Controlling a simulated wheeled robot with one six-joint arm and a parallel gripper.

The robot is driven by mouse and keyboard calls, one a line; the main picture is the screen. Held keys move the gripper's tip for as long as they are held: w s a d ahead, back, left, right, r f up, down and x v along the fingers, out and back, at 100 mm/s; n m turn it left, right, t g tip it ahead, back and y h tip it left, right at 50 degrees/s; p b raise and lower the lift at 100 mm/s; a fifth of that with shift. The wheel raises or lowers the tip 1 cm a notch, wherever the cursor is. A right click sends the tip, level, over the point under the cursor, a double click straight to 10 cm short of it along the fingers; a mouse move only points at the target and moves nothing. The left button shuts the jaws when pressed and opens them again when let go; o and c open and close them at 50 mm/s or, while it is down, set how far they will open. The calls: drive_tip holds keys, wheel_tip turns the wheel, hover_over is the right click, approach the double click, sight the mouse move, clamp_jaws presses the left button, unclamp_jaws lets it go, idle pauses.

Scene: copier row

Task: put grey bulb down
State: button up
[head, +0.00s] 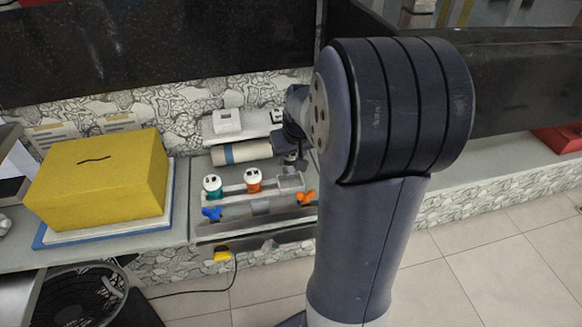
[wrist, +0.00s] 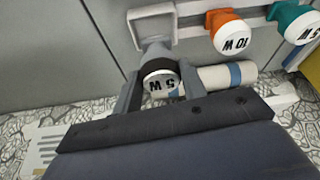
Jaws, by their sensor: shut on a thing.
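My gripper (wrist: 159,76) is shut on the grey bulb (wrist: 160,83), which shows a white end marked 5 W and a dark grey band between the fingers. In the head view my gripper (head: 293,160) is near the right end of a pale rack (head: 232,195); the bulb is hard to make out there. The rack's square end compartment (wrist: 152,24) looks empty and lies just beyond the bulb in the wrist view. Whether the bulb touches the rack, I cannot tell. An orange bulb (head: 253,181) and a teal bulb (head: 212,186) stand in the rack.
A pale roll with a blue band (head: 240,153) lies behind the rack. Blue (head: 212,213) and orange (head: 306,197) knob-like pieces are at the front. A yellow slotted box (head: 98,175) stands left.

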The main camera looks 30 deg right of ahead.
sight(291, 167)
drive_tip(key=shift+f, duration=2)
drive_tip(key=shift+f, duration=0.15)
drive_tip(key=o, duration=1.1)
drive_tip(key=v, duration=1.2)
drive_tip(key=shift+r, duration=0.2)
drive_tip(key=shift+f, duration=0.1)
